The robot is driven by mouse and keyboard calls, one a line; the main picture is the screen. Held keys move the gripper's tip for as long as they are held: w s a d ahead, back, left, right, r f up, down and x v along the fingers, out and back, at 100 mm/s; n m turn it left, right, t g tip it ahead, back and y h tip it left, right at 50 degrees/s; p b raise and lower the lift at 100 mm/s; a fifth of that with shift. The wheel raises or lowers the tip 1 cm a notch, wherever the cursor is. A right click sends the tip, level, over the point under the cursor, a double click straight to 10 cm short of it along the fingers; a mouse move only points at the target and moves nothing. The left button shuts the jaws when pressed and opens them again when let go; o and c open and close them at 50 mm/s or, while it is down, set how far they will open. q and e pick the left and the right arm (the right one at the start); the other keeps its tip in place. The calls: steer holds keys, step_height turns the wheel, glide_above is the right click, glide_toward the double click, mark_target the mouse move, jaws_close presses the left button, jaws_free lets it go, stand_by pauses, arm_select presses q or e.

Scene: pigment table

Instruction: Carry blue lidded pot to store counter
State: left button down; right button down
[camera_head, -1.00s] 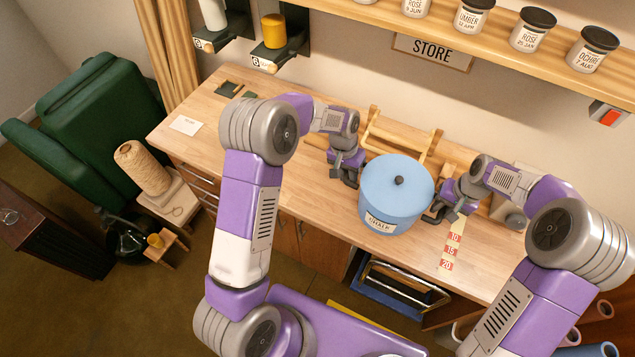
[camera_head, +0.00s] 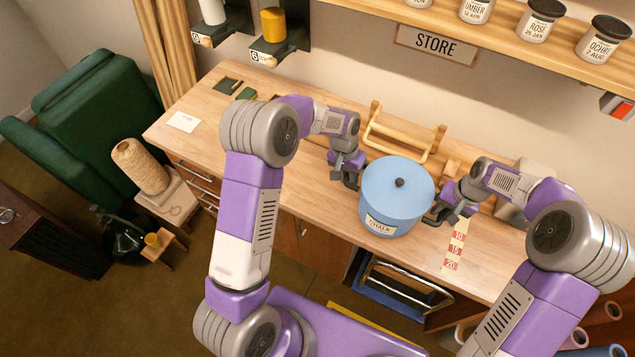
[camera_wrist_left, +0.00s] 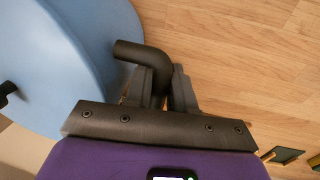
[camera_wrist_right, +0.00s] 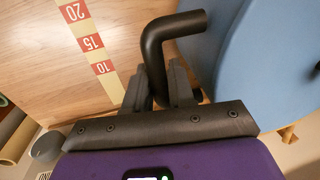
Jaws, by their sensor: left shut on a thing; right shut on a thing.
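The blue lidded pot (camera_head: 392,205) has a dark round knob on its lid and a label reading CHALK. It is upright between my two grippers, over the wooden counter (camera_head: 290,160) under the STORE sign (camera_head: 437,44). My left gripper (camera_head: 351,176) is shut on the pot's dark bent handle (camera_wrist_left: 145,55) on its left side. My right gripper (camera_head: 437,214) is shut on the matching handle (camera_wrist_right: 165,35) on its right side. I cannot tell whether the pot's base touches the counter; its underside is hidden.
A wooden rack (camera_head: 400,138) stands behind the pot. A red-and-cream measuring strip (camera_head: 455,250) lies to its right. The counter's left part is mostly clear, with a white card (camera_head: 183,122) and small dark tiles (camera_head: 231,84). A shelf of jars (camera_head: 536,20) is above.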

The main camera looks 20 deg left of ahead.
arm_select(q)
steer(key=shift+f+b, duration=0.7)
steer(key=shift+f, duration=0.05)
arm_select(e)
steer(key=shift+f, duration=0.7)
arm_select(q)
steer(key=c, duration=1.4)
jaws_free()
steer(key=shift+f, duration=0.15)
arm_select(e)
steer(key=c, duration=1.4)
jaws_free()
steer(key=shift+f, duration=0.15)
arm_select(q)
steer(key=o, duration=0.4)
arm_select(e)
steer(key=o, duration=0.4)
arm_select(q)
steer(key=shift+o, duration=0.2)
arm_select(e)
steer(key=shift+o, duration=0.2)
arm_select(q)
step_height(320, 180, up, 12)
steer(key=a, duration=0.2)
arm_select(e)
step_height(320, 180, up, 12)
steer(key=d, duration=0.2)
steer(key=shift+s, duration=0.15)
